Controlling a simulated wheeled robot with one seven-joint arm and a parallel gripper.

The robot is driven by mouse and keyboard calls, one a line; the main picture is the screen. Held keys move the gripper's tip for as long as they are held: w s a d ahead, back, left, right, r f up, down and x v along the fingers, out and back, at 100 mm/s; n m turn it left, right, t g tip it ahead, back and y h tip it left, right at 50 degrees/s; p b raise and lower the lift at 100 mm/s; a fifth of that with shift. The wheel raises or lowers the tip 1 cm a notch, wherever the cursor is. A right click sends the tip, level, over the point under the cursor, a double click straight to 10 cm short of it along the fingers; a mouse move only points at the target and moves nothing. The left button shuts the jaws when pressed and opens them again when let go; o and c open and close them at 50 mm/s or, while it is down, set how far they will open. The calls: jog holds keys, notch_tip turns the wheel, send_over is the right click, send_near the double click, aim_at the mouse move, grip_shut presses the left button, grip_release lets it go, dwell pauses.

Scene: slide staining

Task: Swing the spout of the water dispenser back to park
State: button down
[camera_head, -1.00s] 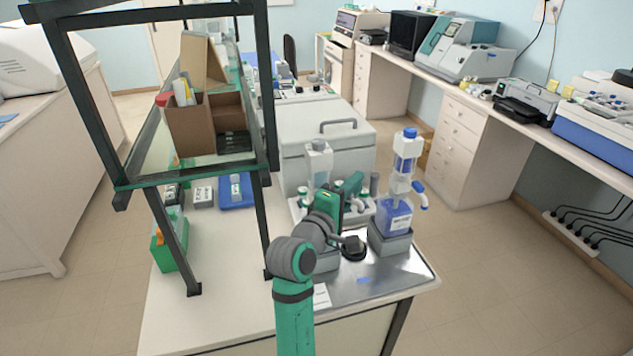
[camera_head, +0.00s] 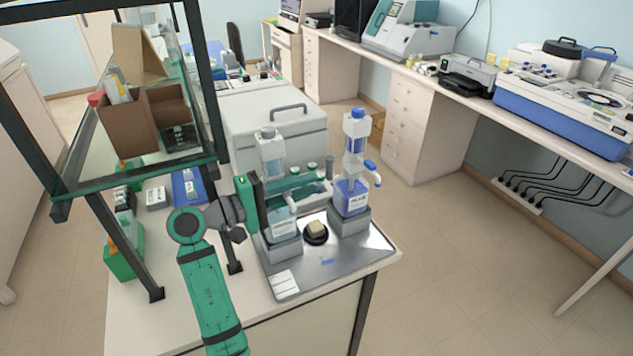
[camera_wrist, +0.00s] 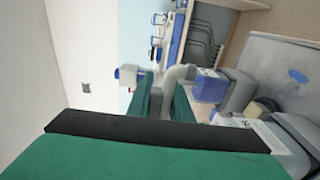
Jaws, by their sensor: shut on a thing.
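The water dispenser (camera_head: 271,158) is the left, clear bottle with a grey-white top, upright in a grey block. Its pale spout (camera_head: 297,205) shows at its right side. My gripper (camera_head: 258,200) is close against the dispenser's left side, its fingertips partly hidden there. In the wrist view the two green fingers of my gripper (camera_wrist: 162,100) are close together on the pale curved spout (camera_wrist: 180,74). The exact contact is partly hidden by the gripper body.
A blue-capped dispenser (camera_head: 352,160) stands to the right in a grey block. Between them a beige piece (camera_head: 317,227) sits on a dark round stand. The metal tray (camera_head: 345,258) is clear in front. A shelf frame (camera_head: 205,85) stands left of my arm.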

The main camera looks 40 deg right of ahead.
jog(key=shift+s+a+g, duration=0.1)
jog(key=shift+g, duration=0.2)
jog(key=c, duration=1.6)
grip_release()
jog(key=shift+a, duration=0.1)
jog(key=a, duration=0.3)
jog(key=w+a, duration=0.1)
jog(key=a, duration=0.3)
jog(key=w+a, duration=0.1)
jog(key=a, duration=0.2)
jog(key=shift+a, duration=0.25)
jog(key=shift+w, duration=0.1)
